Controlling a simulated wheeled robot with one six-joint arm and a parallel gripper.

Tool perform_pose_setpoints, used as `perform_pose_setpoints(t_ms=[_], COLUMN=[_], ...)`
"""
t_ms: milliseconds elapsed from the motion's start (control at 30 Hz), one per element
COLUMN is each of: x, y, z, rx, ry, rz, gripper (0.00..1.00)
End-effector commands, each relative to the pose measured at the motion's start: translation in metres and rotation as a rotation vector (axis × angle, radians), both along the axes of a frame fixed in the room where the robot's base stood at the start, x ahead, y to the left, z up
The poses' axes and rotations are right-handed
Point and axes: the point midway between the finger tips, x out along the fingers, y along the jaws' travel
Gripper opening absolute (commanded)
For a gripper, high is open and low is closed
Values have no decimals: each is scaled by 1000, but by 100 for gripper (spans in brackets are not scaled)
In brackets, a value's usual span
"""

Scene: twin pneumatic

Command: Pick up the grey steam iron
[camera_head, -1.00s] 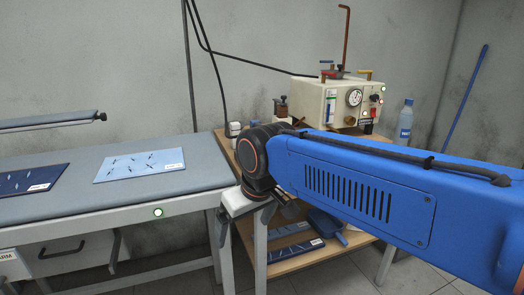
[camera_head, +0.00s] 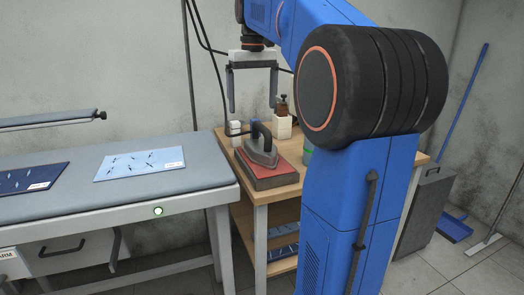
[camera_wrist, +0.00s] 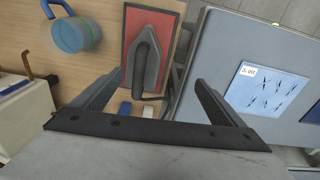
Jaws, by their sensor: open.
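The grey steam iron (camera_head: 262,147) rests on a red pad with a dark base (camera_head: 272,174) at the left end of the wooden table. In the wrist view the iron (camera_wrist: 146,60) lies on the red pad (camera_wrist: 131,27), ahead of the fingers and near the middle. Its dark handle faces the camera. My gripper (camera_head: 252,108) hangs above and slightly behind the iron in the head view, fingers pointing down. It is open and empty, with clear space between it and the iron. In the wrist view its two fingers (camera_wrist: 150,90) are spread wide.
The grey padded ironing board (camera_head: 60,185) stands left of the table, holding a light blue cloth (camera_head: 139,164).

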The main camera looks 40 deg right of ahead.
Motion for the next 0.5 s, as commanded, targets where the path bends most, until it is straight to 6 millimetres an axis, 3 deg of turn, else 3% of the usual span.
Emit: perform_pose_setpoints(t_ms=[33, 200, 367, 500], x=[8, 22, 26, 26], y=[-13, -41, -52, -52], z=[5, 19, 22, 10], rx=[5, 19, 25, 26], ry=[11, 42, 54, 58], rz=[-13, -38, -47, -48], gripper=[93, 93, 93, 93])
